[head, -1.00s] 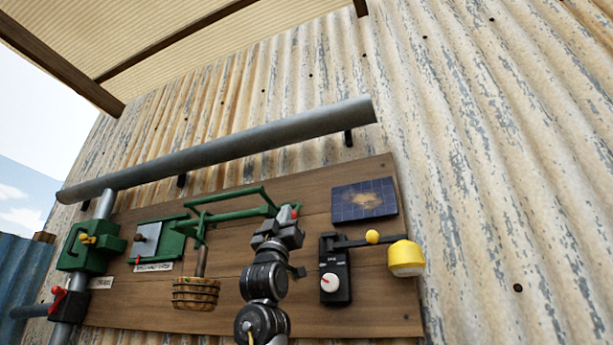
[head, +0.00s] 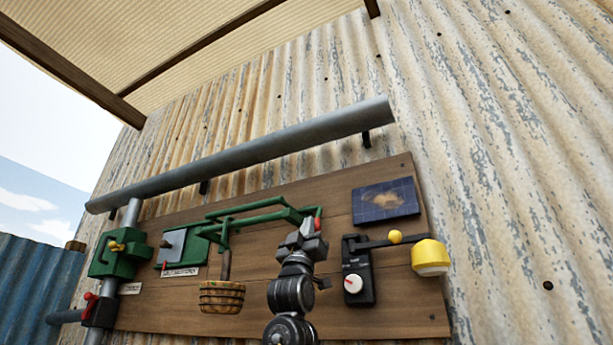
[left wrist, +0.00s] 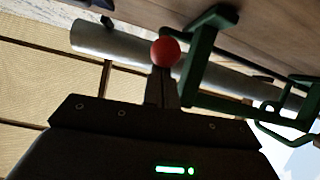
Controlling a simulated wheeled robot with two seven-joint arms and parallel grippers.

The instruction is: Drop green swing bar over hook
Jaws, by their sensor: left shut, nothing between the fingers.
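The green swing bar (head: 245,208) is a frame of thin green bars on the wooden board, reaching right from a green bracket (head: 186,245). A red ball knob (head: 318,211) is at its right end. In the left wrist view the red ball (left wrist: 165,53) is just beyond my fingertips, beside a green bar end (left wrist: 202,60). My left gripper (head: 309,228) is shut and empty, close below the knob; I cannot tell whether it touches. Its narrow closed fingers show in the left wrist view (left wrist: 162,88). I cannot make out the hook clearly. My right gripper is not in view.
A wicker basket (head: 221,298) hangs below the bar. A grey pipe (head: 250,150) runs above the wooden board (head: 405,310). A green latch box (head: 112,257) is at left.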

